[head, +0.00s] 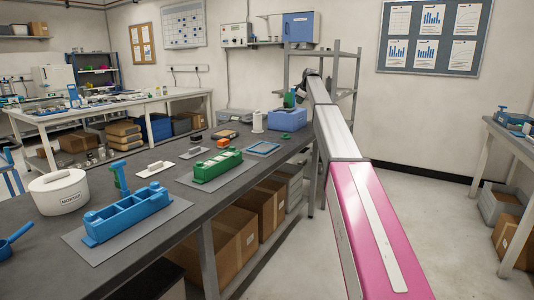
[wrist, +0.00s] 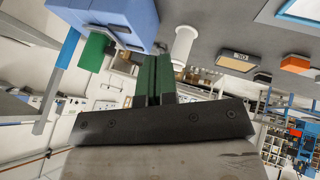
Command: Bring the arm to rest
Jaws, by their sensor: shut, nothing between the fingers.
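My arm reaches out from the lower right of the head view, past the far end of the dark bench (head: 140,205). Its far end is small beside the blue box (head: 288,120), so the fingers are hard to make out there. In the wrist view my gripper (wrist: 154,62) shows two dark green fingers pressed together, with nothing between them. The blue box also shows in the wrist view (wrist: 115,18), to the upper left of the fingers. A white cylinder (wrist: 184,45) shows just right of the fingertips; I see no contact.
A metal shelf rack (head: 345,75) stands close behind the arm's far end. The bench carries a green fixture (head: 216,170), a blue fixture (head: 133,212), a white pot (head: 58,192) and a white cylinder (head: 257,122). The floor (head: 430,190) right of the arm is open, up to another table (head: 510,140).

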